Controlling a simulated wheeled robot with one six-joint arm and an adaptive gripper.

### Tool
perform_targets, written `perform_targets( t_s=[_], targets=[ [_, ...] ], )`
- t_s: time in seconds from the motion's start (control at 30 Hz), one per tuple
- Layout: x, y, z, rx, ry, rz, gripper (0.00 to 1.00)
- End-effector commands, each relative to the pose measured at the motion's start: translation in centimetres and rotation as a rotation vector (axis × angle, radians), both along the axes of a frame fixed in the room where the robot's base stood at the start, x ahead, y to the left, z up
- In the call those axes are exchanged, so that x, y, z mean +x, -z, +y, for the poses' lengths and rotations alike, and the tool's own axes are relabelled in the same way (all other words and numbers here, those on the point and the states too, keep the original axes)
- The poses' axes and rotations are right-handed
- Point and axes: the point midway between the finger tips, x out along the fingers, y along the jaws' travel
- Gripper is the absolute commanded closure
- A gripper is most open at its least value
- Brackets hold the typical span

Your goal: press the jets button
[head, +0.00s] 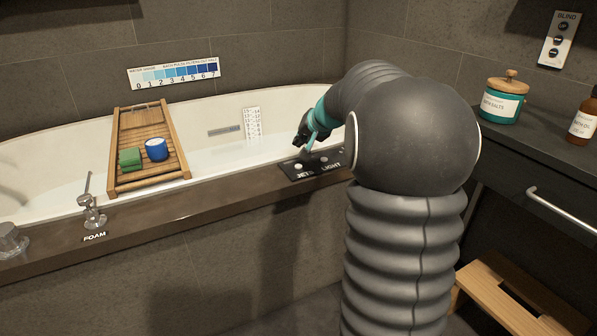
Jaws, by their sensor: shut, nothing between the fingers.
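The black control panel (322,160) lies on the near rim of the bathtub, labelled JETS and LIGHT. The jets button (298,166) is a small pale round button above the word JETS, at the panel's left part. My gripper (309,150) is shut and empty, just above the panel. Its tip is close to the right of the jets button; I cannot tell whether it touches anything. My arm comes from the right and covers the panel's right end.
A wooden bath tray (117,150) with a green block (130,159) and a blue cup (156,149) spans the tub. A lever labelled FOAM (92,208) stands on the rim at left. A counter with a bath salts jar (503,103) and a wooden stool (490,285) are at right.

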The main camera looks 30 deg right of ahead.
Motion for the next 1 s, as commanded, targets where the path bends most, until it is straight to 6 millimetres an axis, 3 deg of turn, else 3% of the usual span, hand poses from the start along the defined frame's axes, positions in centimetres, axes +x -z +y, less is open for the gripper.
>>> perform_targets(
  t_s=[0.2,0.33,1.0],
  targets=[
    [0.0,3.5,0.0,-0.001,-0.001,0.000,1.00],
    [0.0,4.5,0.0,-0.001,-0.001,0.000,1.00],
    [0.0,4.7,0.0,-0.001,-0.001,0.000,1.00]
  ],
)
